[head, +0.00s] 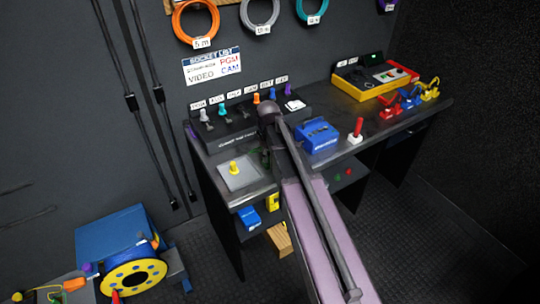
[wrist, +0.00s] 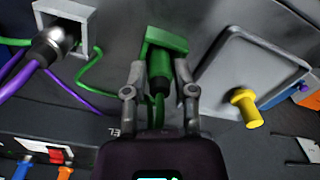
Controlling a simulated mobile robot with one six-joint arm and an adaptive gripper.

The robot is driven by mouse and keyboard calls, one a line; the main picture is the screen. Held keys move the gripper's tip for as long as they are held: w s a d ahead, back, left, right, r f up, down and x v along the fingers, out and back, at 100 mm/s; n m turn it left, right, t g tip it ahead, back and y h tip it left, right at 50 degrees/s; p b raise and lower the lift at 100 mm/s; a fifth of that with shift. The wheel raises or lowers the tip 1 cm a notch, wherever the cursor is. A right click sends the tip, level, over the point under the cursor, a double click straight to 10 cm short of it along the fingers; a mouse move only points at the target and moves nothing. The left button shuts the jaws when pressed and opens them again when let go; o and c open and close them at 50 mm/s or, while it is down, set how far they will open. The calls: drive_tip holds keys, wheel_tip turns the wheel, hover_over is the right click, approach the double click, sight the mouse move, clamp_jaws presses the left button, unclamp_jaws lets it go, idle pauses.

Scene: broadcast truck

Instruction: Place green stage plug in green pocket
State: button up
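The green stage plug (wrist: 159,68) sits upright in the picture between the two fingers of my gripper (wrist: 159,77) in the wrist view. My gripper looks shut on it, one finger on each side. Its far end meets the square green pocket (wrist: 165,36); how deep it sits inside cannot be told. A green cable runs from the plug back under my gripper. In the head view my own arm covers the gripper, and the plug and pocket do not show clearly.
A grey square socket (wrist: 88,14) with a purple-cabled plug (wrist: 50,45) stands left of the pocket. A grey tray (wrist: 215,85) with a yellow plug (wrist: 244,104) lies right. A blue box (head: 316,137) and a red plug (head: 357,128) are farther along the desk (head: 388,122).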

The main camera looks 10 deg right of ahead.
drive_tip(key=shift+o, duration=0.7)
drive_tip(key=shift+r, duration=0.2)
wheel_tip(320, 180, up, 12)
drive_tip(key=p, duration=1.2)
idle(0.4)
drive_tip(key=s+m, duration=0.8)
drive_tip(key=s, duration=0.8)
drive_tip(key=shift+d, duration=0.3)
